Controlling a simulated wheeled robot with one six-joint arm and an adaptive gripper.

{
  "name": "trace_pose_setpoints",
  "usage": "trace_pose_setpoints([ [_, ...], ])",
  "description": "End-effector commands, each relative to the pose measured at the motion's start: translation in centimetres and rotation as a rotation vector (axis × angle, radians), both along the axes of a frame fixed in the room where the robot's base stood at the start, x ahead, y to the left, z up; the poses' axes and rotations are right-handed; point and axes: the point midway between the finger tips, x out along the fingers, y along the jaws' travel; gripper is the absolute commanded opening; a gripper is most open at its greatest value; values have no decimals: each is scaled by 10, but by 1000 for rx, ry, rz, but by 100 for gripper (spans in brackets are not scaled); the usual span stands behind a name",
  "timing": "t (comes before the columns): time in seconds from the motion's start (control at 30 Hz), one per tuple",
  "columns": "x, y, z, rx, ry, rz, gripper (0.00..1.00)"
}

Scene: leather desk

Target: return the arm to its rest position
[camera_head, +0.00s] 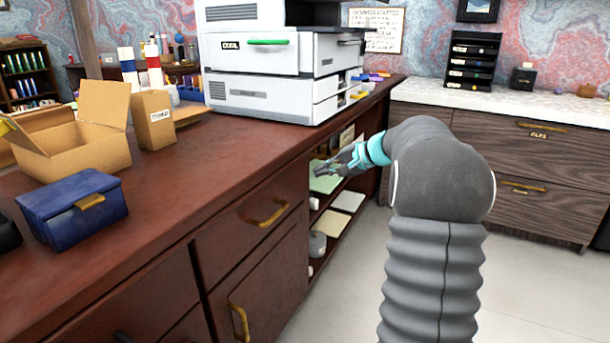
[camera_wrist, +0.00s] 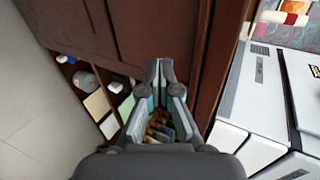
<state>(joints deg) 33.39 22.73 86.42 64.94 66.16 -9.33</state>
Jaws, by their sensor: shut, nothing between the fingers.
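My gripper (camera_head: 326,170) is at the end of my arm, beside the front of the brown desk (camera_head: 217,163), near its open shelves. Its fingers are shut and hold nothing. In the wrist view my gripper (camera_wrist: 160,84) shows in the middle, with the desk's dark wood front beyond it. My arm comes from the lower right of the head view and bends toward the desk.
On the desk are a blue box (camera_head: 70,210), an open cardboard box (camera_head: 80,150) and a white printer (camera_head: 270,65). Open shelves (camera_head: 335,215) hold papers. A drawer cabinet (camera_head: 545,150) stands at the right. Pale floor (camera_head: 540,285) is clear.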

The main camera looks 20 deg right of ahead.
Motion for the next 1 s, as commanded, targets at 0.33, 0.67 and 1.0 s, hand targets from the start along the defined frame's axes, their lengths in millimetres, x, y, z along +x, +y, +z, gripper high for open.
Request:
trace_pose_setpoints([
  [0.33,-37,-24,31,-1,1,14,0],
  [0.67,-46,-32,37,1,2,12,0],
  [1.0,-71,-45,-29,-94,175,-36,0],
])
